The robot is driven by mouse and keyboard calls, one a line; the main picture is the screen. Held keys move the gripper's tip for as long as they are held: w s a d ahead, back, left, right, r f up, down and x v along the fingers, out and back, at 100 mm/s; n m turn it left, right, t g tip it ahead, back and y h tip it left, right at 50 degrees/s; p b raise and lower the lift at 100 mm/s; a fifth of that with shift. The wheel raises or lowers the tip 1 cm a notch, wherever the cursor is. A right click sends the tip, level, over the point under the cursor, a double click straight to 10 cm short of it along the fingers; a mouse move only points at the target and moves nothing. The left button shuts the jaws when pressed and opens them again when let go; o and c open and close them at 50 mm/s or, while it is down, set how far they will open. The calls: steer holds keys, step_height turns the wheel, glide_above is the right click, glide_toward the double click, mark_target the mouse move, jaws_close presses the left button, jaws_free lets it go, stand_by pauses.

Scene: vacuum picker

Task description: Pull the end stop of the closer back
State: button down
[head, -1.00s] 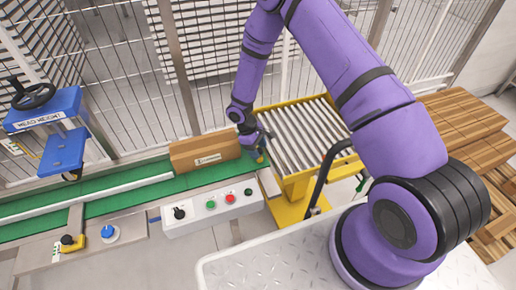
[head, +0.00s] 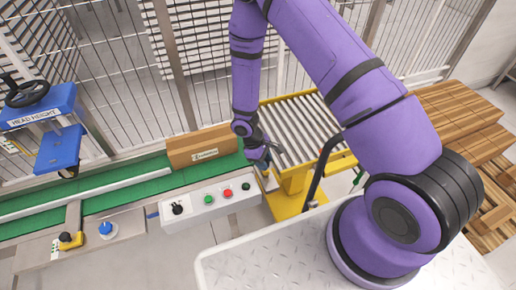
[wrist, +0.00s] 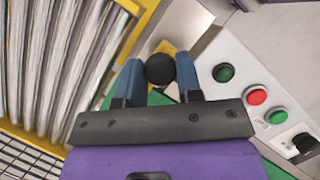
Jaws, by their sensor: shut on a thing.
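The end stop (wrist: 170,48) shows in the wrist view as a yellow piece with a round black knob (wrist: 160,69) above it. My gripper (wrist: 162,73) has its two blue fingers on either side of the knob and is shut on it. In the head view my gripper (head: 268,152) is at the right end of the green conveyor (head: 110,196), beside the roller table. There the end stop is mostly hidden by my gripper. A cardboard box (head: 203,148) stands on the conveyor, left of my gripper and apart from it.
A control box (head: 207,204) with coloured buttons stands in front of the conveyor end. The yellow-framed roller table (head: 297,130) lies to the right. A wire fence (head: 125,75) runs behind. A blue head with a handwheel (head: 60,145) stands at the left.

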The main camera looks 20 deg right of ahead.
mark_target(267, 180)
steer(key=shift+s, duration=1.6)
steer(key=c, duration=0.8)
jaws_free()
steer(key=shift+w+a+r, duration=0.15)
steer(key=shift+w+r, duration=0.1)
steer(key=shift+r, duration=0.2)
steer(key=v, duration=0.9)
steer(key=shift+a+r, duration=0.15)
steer(key=shift+r, duration=0.25)
